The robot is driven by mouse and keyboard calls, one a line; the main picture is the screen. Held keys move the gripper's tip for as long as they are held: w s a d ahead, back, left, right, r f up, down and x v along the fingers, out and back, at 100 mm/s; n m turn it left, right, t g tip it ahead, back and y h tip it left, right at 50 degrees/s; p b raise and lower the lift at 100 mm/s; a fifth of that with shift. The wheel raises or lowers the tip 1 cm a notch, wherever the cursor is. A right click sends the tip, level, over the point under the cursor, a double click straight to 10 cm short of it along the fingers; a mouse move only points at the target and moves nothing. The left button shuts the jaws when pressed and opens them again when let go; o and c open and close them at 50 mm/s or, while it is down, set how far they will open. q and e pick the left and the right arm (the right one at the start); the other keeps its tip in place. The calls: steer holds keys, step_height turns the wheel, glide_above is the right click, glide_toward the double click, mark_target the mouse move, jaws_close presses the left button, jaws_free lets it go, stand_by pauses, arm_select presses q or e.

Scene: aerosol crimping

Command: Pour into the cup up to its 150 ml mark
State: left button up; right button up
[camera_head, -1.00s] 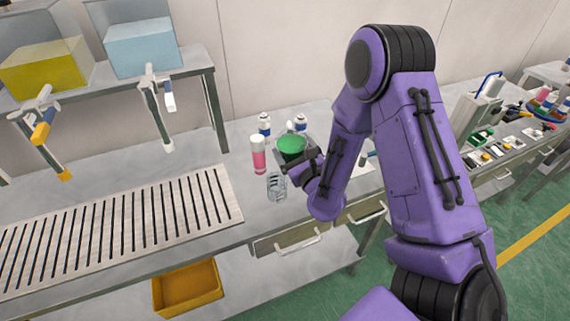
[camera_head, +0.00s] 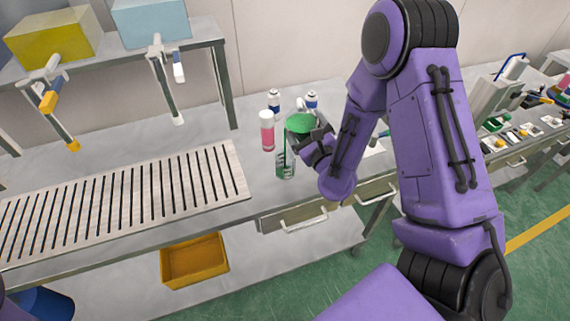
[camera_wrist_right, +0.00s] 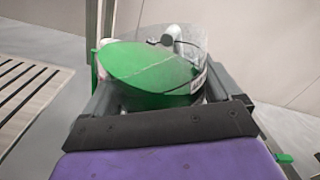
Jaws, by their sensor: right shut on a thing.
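My right gripper (camera_head: 309,138) is shut on a clear beaker (camera_wrist_right: 190,45) of green liquid (camera_head: 299,123). The beaker is tilted to the left above the cup. A thin green stream (camera_head: 284,152) runs from its lip down into the clear cup (camera_head: 286,167) on the bench. The cup stands upright with dark marks on its side and some green in it; I cannot read the level against the marks. In the right wrist view the green liquid (camera_wrist_right: 145,72) lies between the fingers, with a green stream at the left. My left gripper is out of view.
A pink-and-white can (camera_head: 267,133) stands just behind the cup, and two white bottles with blue (camera_head: 274,101) (camera_head: 312,101) stand farther back. A slatted panel (camera_head: 125,195) lies left on the bench. Tanks with taps (camera_head: 52,38) stand on the shelf behind.

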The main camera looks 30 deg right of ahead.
steer(key=shift+d+f, duration=0.1)
stand_by(0.3)
steer(key=shift+f+n, duration=0.2)
steer(key=shift+n, duration=0.1)
steer(key=shift+f, duration=0.1)
steer(key=shift+f+b, duration=0.15)
steer(key=shift+b, duration=0.3)
steer(key=shift+n, duration=0.3)
steer(key=shift+f, duration=0.1)
stand_by(0.6)
